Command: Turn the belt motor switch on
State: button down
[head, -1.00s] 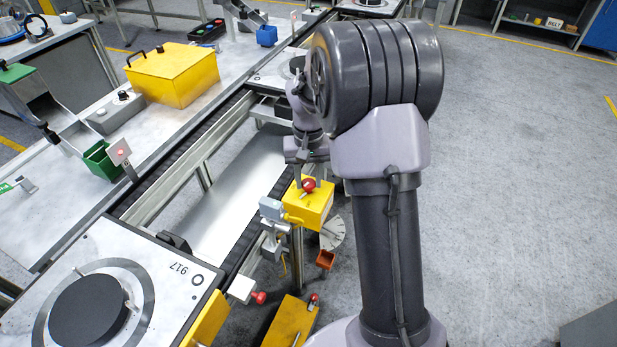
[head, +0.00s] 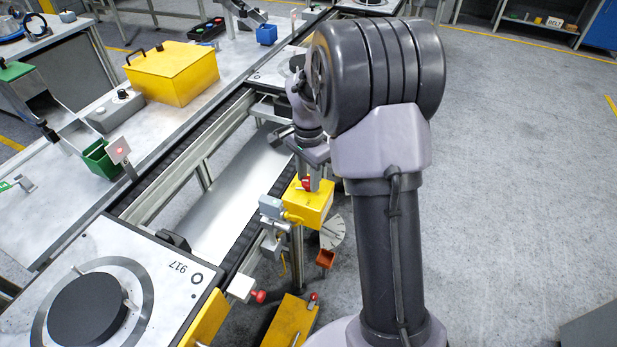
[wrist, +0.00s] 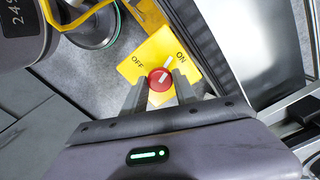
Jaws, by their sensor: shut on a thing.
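The belt motor switch is a red round knob (wrist: 160,79) on a yellow box (head: 318,205) beside the conveyor. In the wrist view the yellow face (wrist: 152,52) carries the words OFF at left and ON at right. A pale pointer mark at the knob's upper edge points between the two words, nearer ON. My gripper (wrist: 161,87) is shut on the knob, with one finger on each side. In the head view my gripper (head: 308,184) is at the top of the box and partly hides the red knob (head: 306,183).
A grey bracket (head: 272,209) stands left of the box, near the conveyor edge. The conveyor (head: 165,175) runs along the left. Open floor (head: 520,180) lies at right.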

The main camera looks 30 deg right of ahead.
aim_at(308, 181)
jog(key=shift+m+b, duration=0.3)
jog(key=shift+m, duration=1.5)
jog(key=c, duration=1)
grip_release()
jog(key=shift+o, duration=0.2)
notch_tip(308, 181, up, 18)
jog(key=p, duration=0.6)
jog(key=shift+f, duration=0.25)
